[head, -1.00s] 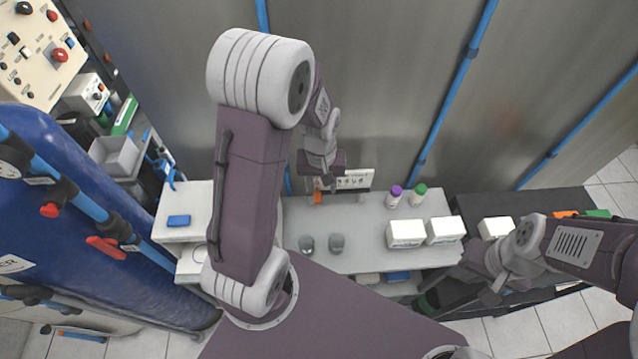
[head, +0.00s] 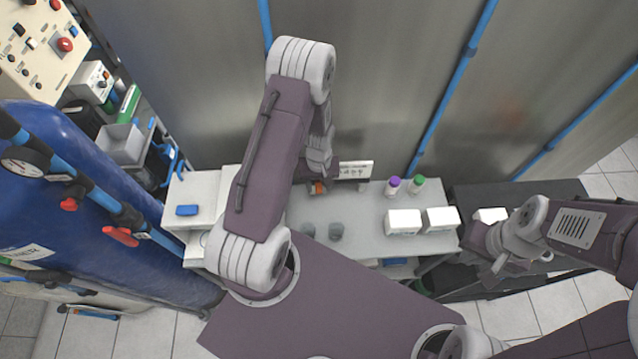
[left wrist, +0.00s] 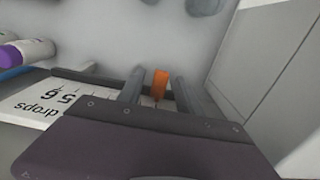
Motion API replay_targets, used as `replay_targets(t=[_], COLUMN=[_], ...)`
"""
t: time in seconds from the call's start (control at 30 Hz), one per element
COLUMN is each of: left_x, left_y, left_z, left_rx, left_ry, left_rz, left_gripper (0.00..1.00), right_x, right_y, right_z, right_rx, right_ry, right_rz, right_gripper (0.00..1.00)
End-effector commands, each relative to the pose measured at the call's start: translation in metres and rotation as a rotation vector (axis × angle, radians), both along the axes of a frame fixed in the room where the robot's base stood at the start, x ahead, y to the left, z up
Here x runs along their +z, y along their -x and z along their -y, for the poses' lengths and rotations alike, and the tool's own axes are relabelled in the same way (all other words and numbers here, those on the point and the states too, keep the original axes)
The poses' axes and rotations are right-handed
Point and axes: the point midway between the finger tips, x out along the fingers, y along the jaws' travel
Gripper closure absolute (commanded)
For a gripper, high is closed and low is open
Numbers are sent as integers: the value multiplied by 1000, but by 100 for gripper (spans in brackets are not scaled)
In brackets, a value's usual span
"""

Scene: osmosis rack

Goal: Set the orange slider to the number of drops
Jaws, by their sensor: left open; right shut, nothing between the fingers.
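The orange slider (head: 318,187) is small and stands at the white scale panel (head: 356,169) on the bench. In the left wrist view the orange slider (left wrist: 160,82) shows between the two fingers of my left gripper (left wrist: 157,77), which is open, with a gap on each side. The panel (left wrist: 30,103) there reads "drops" with 5 and 6 visible; the rest of the scale is hidden behind my gripper. In the head view my left gripper (head: 313,187) partly covers the slider. My right gripper (head: 497,264) is shut and empty, off to the right of the bench.
Two grey cups (head: 336,231) stand in front of the panel. A purple-capped bottle (head: 392,186), a green-capped bottle (head: 416,185) and white boxes (head: 403,222) stand to the right. A scale-like white device with a blue item (head: 187,210) is at the left.

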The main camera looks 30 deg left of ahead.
Motion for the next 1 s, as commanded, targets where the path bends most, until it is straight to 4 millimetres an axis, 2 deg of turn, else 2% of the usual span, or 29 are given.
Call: replay_targets(t=[0.23, 0.3, 0.4, 1.0], left_x=[-2, -2, -1, -1], left_y=[0, 0, 0, -1], left_z=[0, 0, 0, 0], left_rx=[0, 0, 0, 0], left_ry=[0, 0, 0, -1], left_rz=[0, 0, 0, 3], left_gripper=[58, 78, 100, 100], right_x=[0, 0, 0, 0], right_y=[0, 0, 0, 0], right_z=[0, 0, 0, 0], right_rx=[0, 0, 0, 0], right_ry=[0, 0, 0, 0], right_rz=[0, 0, 0, 0], right_gripper=[100, 100, 100, 100])
